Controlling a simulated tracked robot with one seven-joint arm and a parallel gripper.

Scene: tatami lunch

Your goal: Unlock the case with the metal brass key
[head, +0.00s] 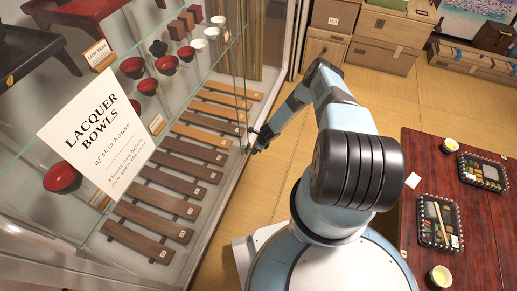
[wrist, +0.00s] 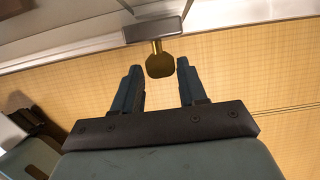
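The glass case (head: 225,120) with lacquer bowls stands at the left in the head view. The brass key (wrist: 160,66) shows in the wrist view, its shaft meeting a grey lock block (wrist: 140,34) on the case's edge. The key's round head is between my gripper's fingertips (wrist: 158,75), with a visible gap on each side. My gripper is open and does not appear to touch the key. In the head view my gripper (head: 256,139) is at the case's front edge, small and partly hidden, and the key cannot be made out there.
A sign reading "Lacquer bowls" (head: 97,138) is on the case, and red bowls (head: 168,64) and wooden racks (head: 165,205) are inside. A low red table (head: 430,155) with lunch boxes stands at the right. Boxes (head: 385,40) stand at the back. Tatami floor (head: 385,95) between is clear.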

